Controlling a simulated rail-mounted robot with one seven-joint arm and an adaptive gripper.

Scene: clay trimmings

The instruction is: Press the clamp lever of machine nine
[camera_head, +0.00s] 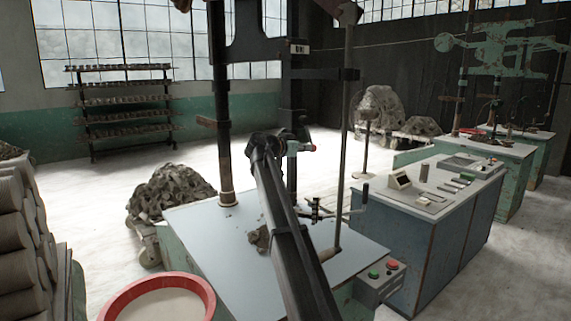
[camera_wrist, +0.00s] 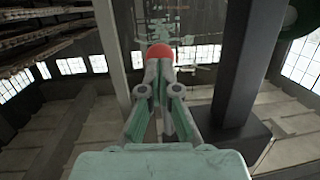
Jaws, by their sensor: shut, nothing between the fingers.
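The machine in front of me has a pale worktop (camera_head: 215,245), dark uprights and a small sign (camera_head: 299,48) too small to read surely. A red knob (camera_head: 309,147) shows beside its column, likely the clamp lever's end. In the wrist view the red knob (camera_wrist: 160,51) is straight ahead of my fingertips. My gripper (camera_wrist: 159,72) is shut and empty, its tips overlapping the knob's lower edge in the picture. I cannot tell whether they touch. In the head view my gripper (camera_head: 299,148) points right at the knob. The lever's shaft is mostly hidden.
A control box (camera_head: 380,283) with green and red buttons is at the worktop's front right corner. A dark-handled crank (camera_head: 364,195) stands above the right side. A red-rimmed tub (camera_head: 205,290), clay heap (camera_head: 170,190) and blue cabinet (camera_head: 400,245) surround the machine.

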